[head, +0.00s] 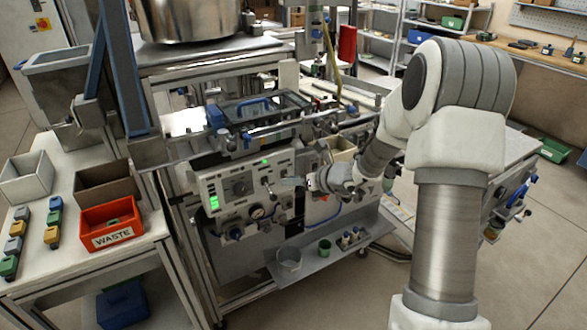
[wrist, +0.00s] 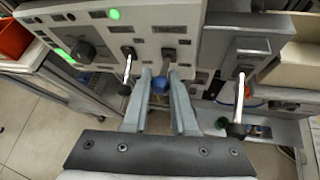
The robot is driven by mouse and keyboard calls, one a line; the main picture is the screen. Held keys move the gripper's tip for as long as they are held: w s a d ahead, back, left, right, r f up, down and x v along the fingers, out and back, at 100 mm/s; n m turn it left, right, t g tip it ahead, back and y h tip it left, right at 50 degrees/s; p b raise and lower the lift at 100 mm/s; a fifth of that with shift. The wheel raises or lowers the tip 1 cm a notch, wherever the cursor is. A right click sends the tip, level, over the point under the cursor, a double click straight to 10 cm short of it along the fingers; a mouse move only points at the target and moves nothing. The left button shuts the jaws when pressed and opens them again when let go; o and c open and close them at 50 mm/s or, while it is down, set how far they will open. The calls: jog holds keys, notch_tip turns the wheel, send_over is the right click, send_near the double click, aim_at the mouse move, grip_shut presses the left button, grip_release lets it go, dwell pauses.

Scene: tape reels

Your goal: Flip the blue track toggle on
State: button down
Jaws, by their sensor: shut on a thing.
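The blue track toggle shows in the wrist view as a round blue knob (wrist: 160,86) below a label that seems to read "TRACK". My gripper (wrist: 160,92) has its two grey fingers on either side of this knob, shut on it. The toggle's lever shows only partly above the knob, so I cannot tell which way it is set. In the head view my gripper (head: 291,182) reaches the front of the light grey control panel (head: 213,186) from the right; the blue knob is hidden there.
A black-tipped toggle (wrist: 125,89) stands just left of my fingers, and a longer black-tipped lever (wrist: 238,130) to the right. A dark rotary knob (wrist: 85,50) and a green lamp (wrist: 114,14) are on the panel. A red WASTE bin (head: 111,222) stands on the left table.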

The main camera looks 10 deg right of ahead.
jog(key=r+p, duration=0.1)
jog(key=p, duration=0.2)
jog(key=shift+g, duration=0.4)
jog(key=shift+w+g+h+p, duration=0.1)
jog(key=shift+g+h+p, duration=0.3)
jog(key=shift+p, duration=0.6)
jog(key=c, duration=0.7)
grip_release()
jog(key=p+v, duration=0.1)
jog(key=v, duration=1.6)
jog(key=shift+p, duration=0.35)
